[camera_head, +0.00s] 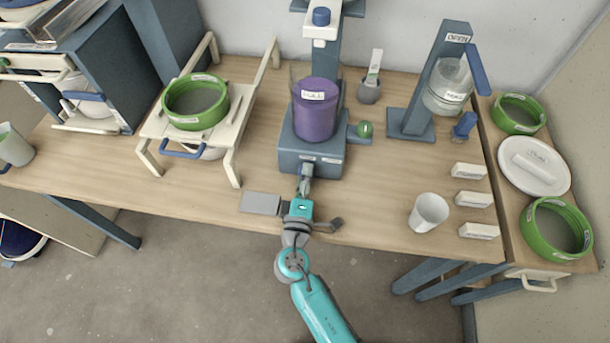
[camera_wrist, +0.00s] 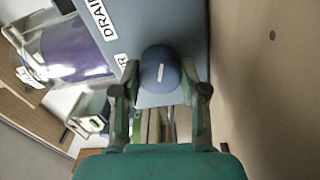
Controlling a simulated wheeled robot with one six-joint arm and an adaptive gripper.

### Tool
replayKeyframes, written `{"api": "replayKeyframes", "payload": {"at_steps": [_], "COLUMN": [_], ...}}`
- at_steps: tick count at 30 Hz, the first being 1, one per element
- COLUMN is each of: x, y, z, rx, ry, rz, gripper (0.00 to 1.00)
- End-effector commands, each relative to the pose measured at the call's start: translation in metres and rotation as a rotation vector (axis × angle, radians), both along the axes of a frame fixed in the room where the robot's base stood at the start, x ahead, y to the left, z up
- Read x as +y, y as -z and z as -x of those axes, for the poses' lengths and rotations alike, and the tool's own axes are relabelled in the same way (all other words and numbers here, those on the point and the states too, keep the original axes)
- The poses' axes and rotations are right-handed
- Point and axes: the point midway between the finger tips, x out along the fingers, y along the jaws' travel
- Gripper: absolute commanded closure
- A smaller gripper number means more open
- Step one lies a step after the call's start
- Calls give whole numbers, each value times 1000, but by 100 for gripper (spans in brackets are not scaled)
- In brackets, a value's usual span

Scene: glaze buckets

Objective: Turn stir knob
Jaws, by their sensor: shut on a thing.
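The blue round stir knob (camera_wrist: 160,70) with a white mark sits on the front face of the blue-grey mixer base (camera_head: 310,152). The end of a label beside it reads "R", and a "DRAIN" label is above. My gripper (camera_wrist: 160,90) is shut on the knob, one finger on each side, in the wrist view. In the head view my gripper (camera_head: 305,184) reaches the front of the base and hides the knob. A clear vessel of purple glaze labelled "FULL" (camera_head: 316,108) stands on the base.
A white cup (camera_head: 428,212) and several white labelled blocks (camera_head: 474,199) stand to the right. A green sieve (camera_head: 195,101) sits on a cream rack (camera_head: 232,120) to the left. The table's front edge is close below my gripper.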

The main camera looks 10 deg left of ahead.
Motion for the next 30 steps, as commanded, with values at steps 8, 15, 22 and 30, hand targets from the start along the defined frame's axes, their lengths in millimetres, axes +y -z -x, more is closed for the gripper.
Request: {"api": "replayKeyframes", "payload": {"at_steps": [8, 15, 22, 30], "x": [0, -1, -1, 0], "y": [2, 2, 2, 1], "z": [0, 0, 0, 0], "rx": [1, 1, 1, 0], "ry": [1, 1, 1, 0], "rz": [-45, -46, -46, -46], "gripper": [92, 92, 32, 32]}}
